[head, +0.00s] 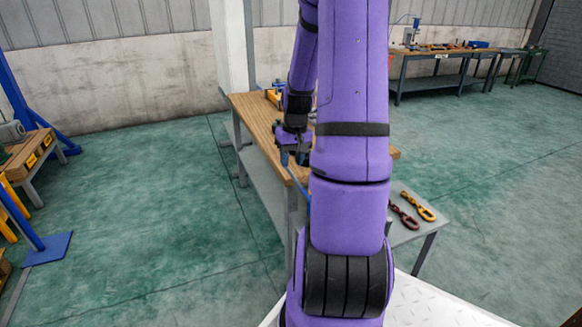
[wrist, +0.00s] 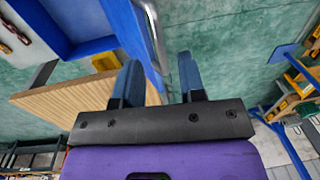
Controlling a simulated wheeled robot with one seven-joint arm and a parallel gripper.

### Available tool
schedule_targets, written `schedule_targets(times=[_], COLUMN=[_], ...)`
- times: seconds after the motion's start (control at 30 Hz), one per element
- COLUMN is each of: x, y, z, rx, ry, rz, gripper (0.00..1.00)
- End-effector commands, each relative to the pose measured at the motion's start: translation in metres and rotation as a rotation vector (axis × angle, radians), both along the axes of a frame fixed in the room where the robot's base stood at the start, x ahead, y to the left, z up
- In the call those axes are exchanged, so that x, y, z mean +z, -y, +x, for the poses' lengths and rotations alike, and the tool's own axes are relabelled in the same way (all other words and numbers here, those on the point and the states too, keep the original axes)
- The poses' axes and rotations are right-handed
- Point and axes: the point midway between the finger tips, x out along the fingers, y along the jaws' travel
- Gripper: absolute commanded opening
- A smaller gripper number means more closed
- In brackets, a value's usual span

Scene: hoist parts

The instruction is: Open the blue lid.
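The blue lid (wrist: 122,24) shows at the top of the wrist view, as a flat blue panel beside a blue box (wrist: 62,22) whose inside is partly visible. A grey metal handle (wrist: 155,38) runs along the lid's right side. My gripper (wrist: 160,62) is open, with one finger on each side of the handle's lower end in the picture. I cannot tell whether either finger touches the handle or lid. In the head view my gripper (head: 291,158) is over the near-left edge of the wooden bench, and my arm hides most of the box and lid.
The wooden bench (head: 250,112) stands behind my arm. A small grey side table to its right carries a dark red hook (head: 404,216) and a yellow hook (head: 419,206). Blue posts and a low bench (head: 30,150) stand at left. The green floor between is clear.

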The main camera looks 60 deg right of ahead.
Motion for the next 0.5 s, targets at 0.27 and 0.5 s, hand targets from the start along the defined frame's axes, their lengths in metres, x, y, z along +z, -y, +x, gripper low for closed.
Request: schedule_targets(times=[0.27, 0.5], x=[-0.025, -0.027], y=[-0.002, -0.002], z=[0.001, 0.002], rx=[0.001, 0.001], ry=[-0.001, 0.0], rz=[0.0, -0.001], gripper=[0.37, 0.37])
